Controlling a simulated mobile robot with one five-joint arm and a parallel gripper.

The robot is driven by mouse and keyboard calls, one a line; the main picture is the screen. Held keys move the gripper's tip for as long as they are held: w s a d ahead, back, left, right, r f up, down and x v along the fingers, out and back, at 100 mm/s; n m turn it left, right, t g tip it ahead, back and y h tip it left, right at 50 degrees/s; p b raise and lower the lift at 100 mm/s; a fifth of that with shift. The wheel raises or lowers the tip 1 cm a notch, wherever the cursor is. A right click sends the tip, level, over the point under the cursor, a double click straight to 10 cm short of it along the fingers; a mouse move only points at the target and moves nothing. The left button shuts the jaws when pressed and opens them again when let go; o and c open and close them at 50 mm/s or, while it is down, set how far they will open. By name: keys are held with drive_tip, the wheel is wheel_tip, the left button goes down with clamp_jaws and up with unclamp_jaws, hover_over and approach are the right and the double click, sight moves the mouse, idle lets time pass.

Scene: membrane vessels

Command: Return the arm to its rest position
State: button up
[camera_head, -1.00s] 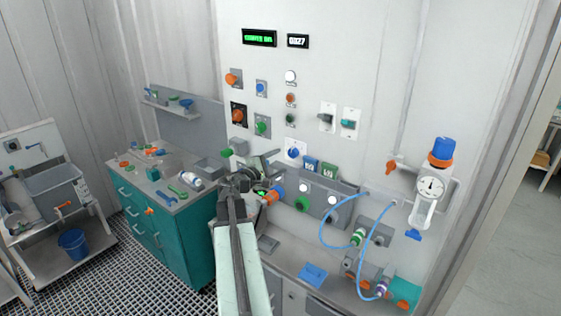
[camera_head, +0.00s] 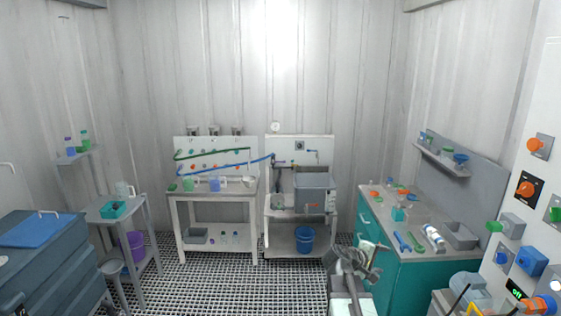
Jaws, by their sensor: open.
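My gripper (camera_head: 362,258) shows at the lower middle right of the head view, at the end of my arm, which comes up from the bottom edge. Its jaws are open, and I see nothing between them. It appears in front of the left side of the teal cabinet (camera_head: 385,258). Whether it touches the cabinet cannot be told from this view.
The cabinet's grey top holds tools and a white bottle (camera_head: 433,236). A control panel (camera_head: 545,190) stands at the right edge. A sink stand (camera_head: 300,203) with a blue bucket (camera_head: 305,240) and a white bench (camera_head: 217,222) stand at the back. Open grating floor (camera_head: 230,285) lies in the middle.

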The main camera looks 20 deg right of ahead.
drive_tip(key=s+a+f+m+g+y+b, duration=0.1)
drive_tip(key=a+f+y, duration=0.4)
drive_tip(key=a, duration=0.9)
drive_tip(key=s+a+f+m+y+b, duration=0.1)
drive_tip(key=a+f+y, duration=0.1)
drive_tip(key=a+f, duration=0.85)
drive_tip(key=s+a+m+g+y, duration=0.3)
drive_tip(key=s+a+y, duration=0.2)
drive_tip(key=a, duration=0.6)
drive_tip(key=shift+s+a+r, duration=0.15)
drive_tip(key=shift+s+a, duration=0.25)
drive_tip(key=shift+s, duration=0.4)
